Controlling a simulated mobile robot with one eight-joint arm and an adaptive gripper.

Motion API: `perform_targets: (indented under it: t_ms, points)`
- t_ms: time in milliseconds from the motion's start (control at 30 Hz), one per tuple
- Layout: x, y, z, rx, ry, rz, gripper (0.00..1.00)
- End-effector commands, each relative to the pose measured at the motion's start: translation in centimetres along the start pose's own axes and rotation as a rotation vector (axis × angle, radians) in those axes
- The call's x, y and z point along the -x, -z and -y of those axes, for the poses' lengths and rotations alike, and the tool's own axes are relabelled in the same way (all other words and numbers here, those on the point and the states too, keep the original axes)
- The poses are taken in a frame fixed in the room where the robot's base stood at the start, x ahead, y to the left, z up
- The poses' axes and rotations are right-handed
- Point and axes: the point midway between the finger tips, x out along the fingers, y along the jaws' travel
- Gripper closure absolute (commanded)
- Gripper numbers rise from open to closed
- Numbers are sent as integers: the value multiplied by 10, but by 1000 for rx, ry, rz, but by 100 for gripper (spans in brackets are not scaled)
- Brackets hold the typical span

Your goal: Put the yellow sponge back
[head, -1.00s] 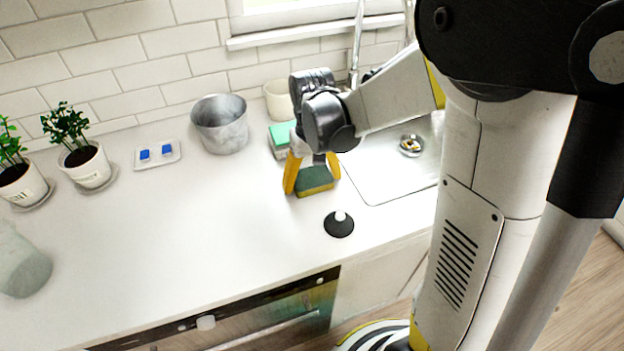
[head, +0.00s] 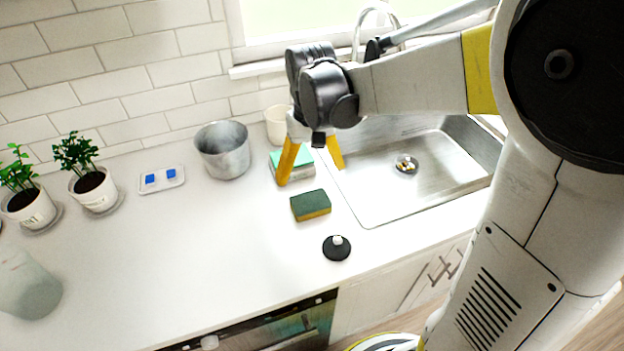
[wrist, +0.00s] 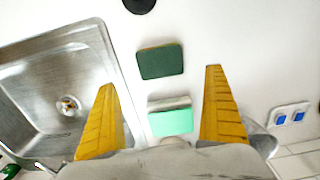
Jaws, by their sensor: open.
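The yellow sponge (head: 311,206) with a dark green top lies flat on the white counter, left of the sink. In the wrist view its green top (wrist: 160,61) shows beyond the fingertips. My gripper (head: 309,176) is open and empty, raised above the counter behind the sponge and apart from it. Its two yellow fingers (wrist: 160,76) are spread wide in the wrist view. A sponge holder (head: 298,172) with a light green item stands behind the yellow sponge, partly hidden by my fingers. The light green item (wrist: 170,122) lies between my fingers in the wrist view, lower than them.
The steel sink (head: 385,208) is at right, with a faucet (head: 357,40) behind. A metal pot (head: 222,150) and a beige cup (head: 277,124) stand near the wall. A black stopper (head: 337,248) lies near the front edge. The counter's left middle is clear.

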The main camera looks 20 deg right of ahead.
Motion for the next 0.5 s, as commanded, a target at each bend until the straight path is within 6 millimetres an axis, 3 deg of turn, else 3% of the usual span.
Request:
perform_targets:
  t_ms: [167, 333, 500]
  points:
    - [21, -18, 0, 0, 0, -70, 0]
    - [48, -58, 0, 0, -1, -247, 0]
    - [60, -97, 0, 0, -1, -435, 0]
